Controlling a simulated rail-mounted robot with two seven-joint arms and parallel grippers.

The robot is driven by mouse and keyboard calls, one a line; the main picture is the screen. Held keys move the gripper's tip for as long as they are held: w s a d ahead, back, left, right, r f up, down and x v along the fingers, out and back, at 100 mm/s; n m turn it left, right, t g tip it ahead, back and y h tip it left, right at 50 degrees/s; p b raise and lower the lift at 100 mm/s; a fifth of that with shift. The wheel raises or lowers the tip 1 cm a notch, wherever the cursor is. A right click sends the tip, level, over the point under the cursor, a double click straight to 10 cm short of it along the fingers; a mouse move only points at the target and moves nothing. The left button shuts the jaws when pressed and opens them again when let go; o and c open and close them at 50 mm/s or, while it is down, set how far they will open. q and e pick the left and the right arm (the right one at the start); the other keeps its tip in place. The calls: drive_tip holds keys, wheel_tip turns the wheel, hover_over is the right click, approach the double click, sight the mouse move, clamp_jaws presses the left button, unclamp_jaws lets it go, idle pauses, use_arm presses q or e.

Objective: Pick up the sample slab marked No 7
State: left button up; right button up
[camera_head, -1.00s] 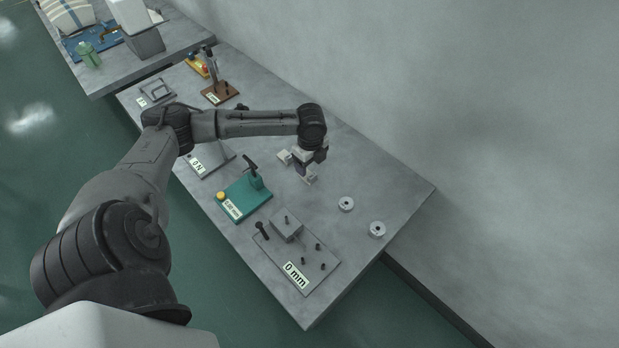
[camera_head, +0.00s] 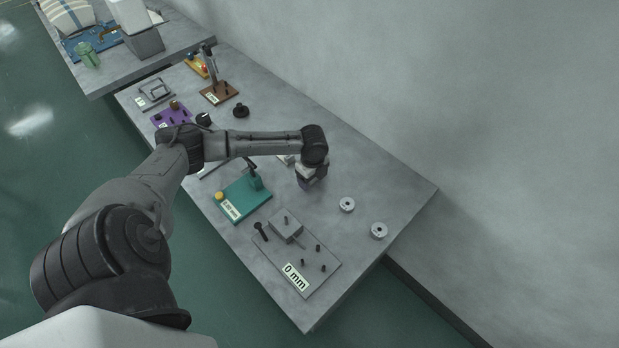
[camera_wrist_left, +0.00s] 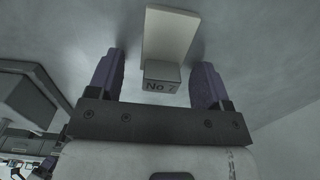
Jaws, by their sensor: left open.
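The sample slab marked No 7 (camera_wrist_left: 172,38) shows in the left wrist view as a pale upright plate with a grey labelled block at its near end. My left gripper (camera_wrist_left: 158,62) is open, its two purple-grey fingers on either side of the labelled block, with small gaps visible. In the head view my left gripper (camera_head: 307,182) points down low over the grey bench, and I cannot make out the slab beneath it. My right gripper is not in view.
A teal fixture (camera_head: 243,200) and a grey plate marked 0 mm (camera_head: 318,265) stand nearer the front. A pale piece (camera_head: 286,159) is partly hidden by my arm. The wall runs behind the bench.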

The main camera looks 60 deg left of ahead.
use_arm(q)
drive_tip(key=shift+c, duration=0.2)
drive_tip(key=c, duration=1)
drive_tip(key=shift+o, duration=0.2)
drive_tip(key=shift+r, duration=0.2)
